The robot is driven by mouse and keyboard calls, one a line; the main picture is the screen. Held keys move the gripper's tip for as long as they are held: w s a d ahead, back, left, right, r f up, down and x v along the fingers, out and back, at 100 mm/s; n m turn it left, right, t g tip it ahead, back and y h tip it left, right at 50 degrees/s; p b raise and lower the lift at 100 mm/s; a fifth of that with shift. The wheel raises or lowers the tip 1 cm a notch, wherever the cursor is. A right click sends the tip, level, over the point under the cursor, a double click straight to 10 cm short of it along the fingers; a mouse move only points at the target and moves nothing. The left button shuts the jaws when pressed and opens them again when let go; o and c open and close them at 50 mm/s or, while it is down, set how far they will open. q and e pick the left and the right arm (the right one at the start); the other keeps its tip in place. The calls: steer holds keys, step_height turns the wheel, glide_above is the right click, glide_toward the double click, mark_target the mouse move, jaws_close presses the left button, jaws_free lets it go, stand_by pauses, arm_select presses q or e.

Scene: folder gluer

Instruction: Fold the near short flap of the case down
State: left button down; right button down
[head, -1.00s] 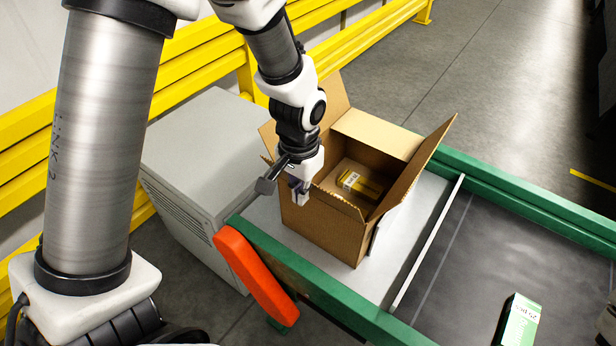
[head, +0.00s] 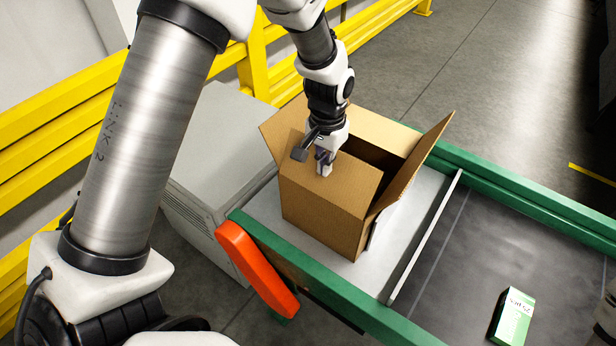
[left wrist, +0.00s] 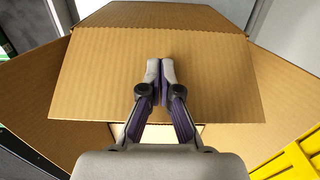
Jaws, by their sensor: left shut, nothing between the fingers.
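The open brown case (head: 320,225) stands on the grey plate inside the green frame. Its near short flap (head: 345,190) lies inward over the near part of the opening, close to level. My left gripper (head: 324,172) is shut and empty, its fingertips at the top of this flap. In the left wrist view the shut fingertips (left wrist: 160,66) lie against the flap (left wrist: 215,85); whether they press on it I cannot tell. The right long flap (head: 420,160) and left long flap (head: 283,135) stand up and outward. A tan panel (head: 375,130) covers the far end. My right gripper is out of view.
A green and white carton (head: 513,318) lies on the dark belt (head: 470,270) at right. A thin pale bar (head: 425,237) runs between plate and belt. An orange part (head: 255,268) sits on the near frame rail. A grey cabinet (head: 215,150) and yellow guardrails (head: 60,130) stand at left.

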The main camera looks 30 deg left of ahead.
arm_select(q)
steer(key=shift+w+f, duration=0.1)
steer(key=shift+w, duration=0.15)
steer(key=shift+w+d+f, duration=0.1)
steer(key=shift+w+f, duration=0.15)
steer(key=shift+w, duration=0.35)
steer(key=shift+w+f, duration=0.2)
steer(key=shift+w, duration=0.35)
steer(key=shift+w+f, duration=0.85)
steer(key=shift+w, duration=0.15)
steer(key=shift+w+d+f+b, duration=0.15)
steer(key=shift+w+f+b, duration=0.2)
steer(key=shift+f+b, duration=0.35)
steer(key=shift+w+f, duration=0.15)
steer(key=shift+w, duration=0.1)
step_height(320, 180, up, 9)
steer(key=p, duration=0.1)
steer(key=shift+s, duration=0.15)
